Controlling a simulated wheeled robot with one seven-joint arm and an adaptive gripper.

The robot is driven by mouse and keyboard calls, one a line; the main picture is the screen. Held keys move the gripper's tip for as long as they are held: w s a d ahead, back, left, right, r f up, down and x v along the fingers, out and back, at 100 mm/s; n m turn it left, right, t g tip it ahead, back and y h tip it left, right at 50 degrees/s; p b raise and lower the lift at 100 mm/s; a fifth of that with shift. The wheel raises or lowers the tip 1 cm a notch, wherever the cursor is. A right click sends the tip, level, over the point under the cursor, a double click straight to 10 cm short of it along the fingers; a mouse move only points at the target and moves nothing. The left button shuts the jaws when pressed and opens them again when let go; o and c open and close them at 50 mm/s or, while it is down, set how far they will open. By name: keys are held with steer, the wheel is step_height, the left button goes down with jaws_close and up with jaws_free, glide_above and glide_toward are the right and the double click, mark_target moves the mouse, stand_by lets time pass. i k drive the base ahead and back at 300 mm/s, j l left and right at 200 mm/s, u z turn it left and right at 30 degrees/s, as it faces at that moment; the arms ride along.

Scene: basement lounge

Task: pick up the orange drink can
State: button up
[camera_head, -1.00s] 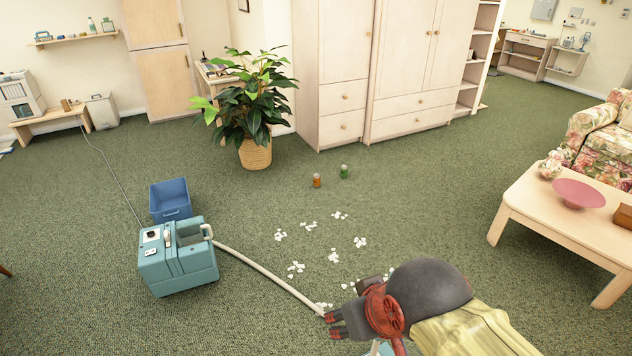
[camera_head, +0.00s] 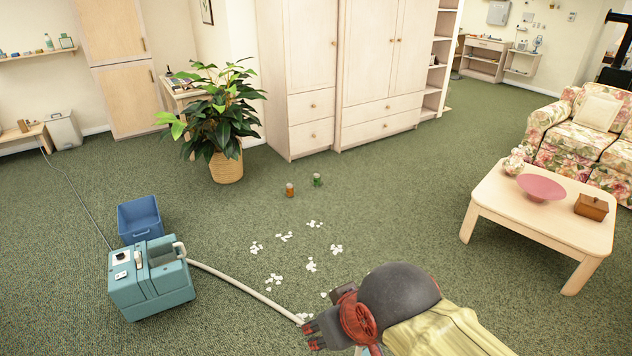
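The orange drink can (camera_head: 290,190) stands upright on the green carpet near the middle of the view, small and far from me. A green can (camera_head: 317,180) stands just to its right and a little behind, apart from it. My gripper (camera_head: 311,336) is at the bottom of the view, well short of the orange can on the near side.
White scraps (camera_head: 311,265) lie scattered on the carpet between my gripper and the cans. A teal machine (camera_head: 150,278) with a pale hose (camera_head: 243,287) and a blue bin (camera_head: 139,220) are at left. A potted plant (camera_head: 227,168) and wardrobe (camera_head: 350,135) stand behind; a coffee table (camera_head: 490,208) is at right.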

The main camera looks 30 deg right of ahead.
mark_target(290, 188)
steer(key=l+z, duration=0.15)
steer(key=z, duration=0.3)
steer(key=i+l+z, duration=0.15)
steer(key=l+z, duration=0.15)
steer(key=l, duration=0.2)
steer(key=i+l+z, duration=0.35)
steer(key=l, duration=0.15)
steer(key=i+l+z, duration=0.15)
steer(key=l+z, duration=0.15)
steer(key=l, duration=0.15)
steer(key=i+l+z, duration=0.45)
steer(key=i, duration=0.35)
steer(key=i+l, duration=0.3)
steer(key=i+j+u, duration=0.15)
steer(key=i+u, duration=0.7)
steer(key=u, duration=0.15)
steer(key=i+l+u, duration=0.25)
steer(key=i+u, duration=0.2)
steer(key=i+j+u, duration=0.3)
steer(key=i, duration=0.7)
steer(key=i+l+u, duration=0.15)
steer(key=i+u, duration=0.15)
steer(key=i, duration=0.7)
steer(key=i+l+u, duration=0.4)
steer(key=i, duration=0.45)
steer(key=i+l+u, duration=0.4)
steer(key=i, duration=0.35)
steer(key=i+l+u, duration=0.4)
steer(key=i+l, duration=0.3)
steer(key=l, duration=0.15)
